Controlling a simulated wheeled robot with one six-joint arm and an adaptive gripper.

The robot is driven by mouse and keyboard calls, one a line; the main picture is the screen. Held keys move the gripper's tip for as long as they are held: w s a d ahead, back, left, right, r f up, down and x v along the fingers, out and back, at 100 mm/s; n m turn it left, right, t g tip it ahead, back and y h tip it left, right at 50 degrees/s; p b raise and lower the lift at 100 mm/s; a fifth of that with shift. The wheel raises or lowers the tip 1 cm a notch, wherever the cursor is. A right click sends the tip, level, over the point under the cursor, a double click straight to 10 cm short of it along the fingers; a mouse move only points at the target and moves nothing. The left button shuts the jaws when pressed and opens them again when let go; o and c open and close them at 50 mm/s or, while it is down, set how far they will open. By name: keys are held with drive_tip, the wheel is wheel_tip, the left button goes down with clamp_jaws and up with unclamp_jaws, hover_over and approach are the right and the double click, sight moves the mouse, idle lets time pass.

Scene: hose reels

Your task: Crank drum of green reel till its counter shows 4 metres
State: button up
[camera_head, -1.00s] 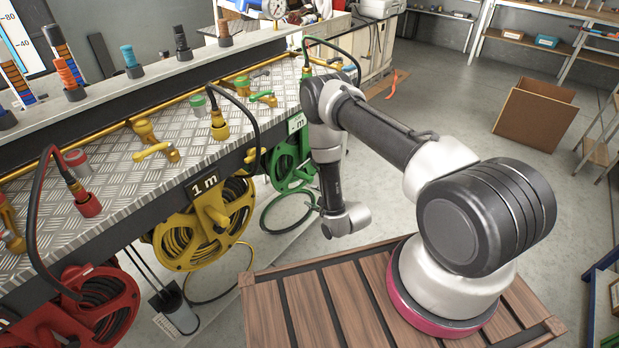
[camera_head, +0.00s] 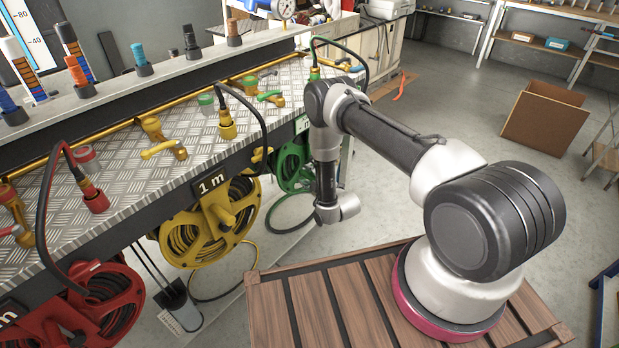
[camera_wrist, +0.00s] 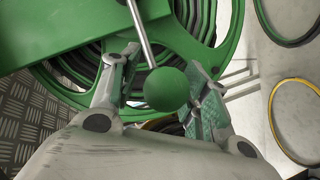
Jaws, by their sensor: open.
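The green reel (camera_head: 290,166) hangs under the bench edge in the head view, partly hidden by my arm. Its counter plate (camera_head: 302,125) shows only part of its face, an "m"; the number cannot be read. In the wrist view the green drum (camera_wrist: 225,25) fills the upper part. A metal crank rod comes down to a round green knob (camera_wrist: 166,89). My gripper (camera_wrist: 162,65) is open, with one finger on each side of the knob, which appears to lie between them. I cannot tell whether either finger touches it. The fingers are not clear in the head view.
The yellow reel (camera_head: 212,228), counter reading "1 m", and the red reel (camera_head: 90,305) hang to the left. Hoses and valves line the metal bench top (camera_head: 120,187). A yellow hose loop (camera_wrist: 290,122) lies on the floor at the right. Open floor lies behind my arm.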

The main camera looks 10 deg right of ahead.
clamp_jaws()
drive_tip(key=shift+r, duration=0.15)
drive_tip(key=shift+w+d+r+m+g, duration=0.1)
drive_tip(key=shift+r+m+g, duration=0.35)
drive_tip(key=shift+r, duration=0.25)
drive_tip(key=w+d+r+m+g+y, duration=0.2)
drive_tip(key=d+r+m, duration=0.1)
drive_tip(key=r+m, duration=0.2)
drive_tip(key=shift+w+d+r, duration=0.2)
drive_tip(key=shift+d+r, duration=0.05)
drive_tip(key=shift+r, duration=1.05)
